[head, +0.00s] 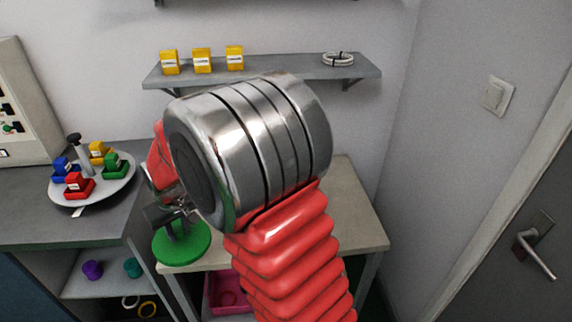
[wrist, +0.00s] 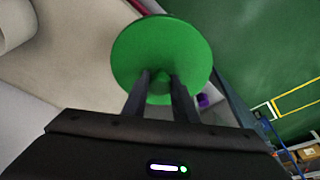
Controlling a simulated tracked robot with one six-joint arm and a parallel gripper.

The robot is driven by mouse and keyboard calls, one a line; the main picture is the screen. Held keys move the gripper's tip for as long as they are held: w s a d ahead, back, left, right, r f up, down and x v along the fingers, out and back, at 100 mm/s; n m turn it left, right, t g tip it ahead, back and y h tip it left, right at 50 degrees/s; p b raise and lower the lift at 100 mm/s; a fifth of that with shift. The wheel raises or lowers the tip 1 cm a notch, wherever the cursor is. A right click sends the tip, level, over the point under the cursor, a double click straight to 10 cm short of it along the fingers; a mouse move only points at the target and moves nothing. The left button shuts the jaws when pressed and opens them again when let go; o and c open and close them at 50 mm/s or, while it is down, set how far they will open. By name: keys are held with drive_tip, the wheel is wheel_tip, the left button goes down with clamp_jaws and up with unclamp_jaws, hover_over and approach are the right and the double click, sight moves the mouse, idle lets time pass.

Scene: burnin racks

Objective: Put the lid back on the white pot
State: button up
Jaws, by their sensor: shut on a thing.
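A round green lid (head: 182,246) shows below my gripper (head: 178,212) in the head view. In the wrist view the green lid (wrist: 160,50) fills the upper middle. The two dark fingers of my gripper (wrist: 160,82) are shut on the small knob at its centre. The lid is held near the left front edge of the beige table, apart from any pot that I can see. A pale rounded thing (wrist: 14,24) is cut off at the upper left of the wrist view; I cannot tell whether it is the white pot. My arm hides much of the tabletop.
The beige table (head: 362,222) stands beside a grey counter (head: 25,222) with a round tray (head: 123,187) of coloured blocks. A pink bin (head: 215,302) sits beneath the table. A wall shelf (head: 290,68) holds yellow boxes. A door (head: 510,285) is at the right.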

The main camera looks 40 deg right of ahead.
drive_tip(key=shift+d, duration=0.3)
drive_tip(key=d+r+m, duration=0.2)
drive_tip(key=d, duration=1.6)
drive_tip(key=s+d+r+m+h, duration=0.1)
drive_tip(key=d+r+m, duration=0.1)
drive_tip(key=d, duration=1.7)
drive_tip(key=shift+s+d, duration=0.3)
wheel_tip(320, 180, down, 6)
drive_tip(key=shift+s, duration=0.2)
drive_tip(key=shift+f, duration=0.2)
idle(0.8)
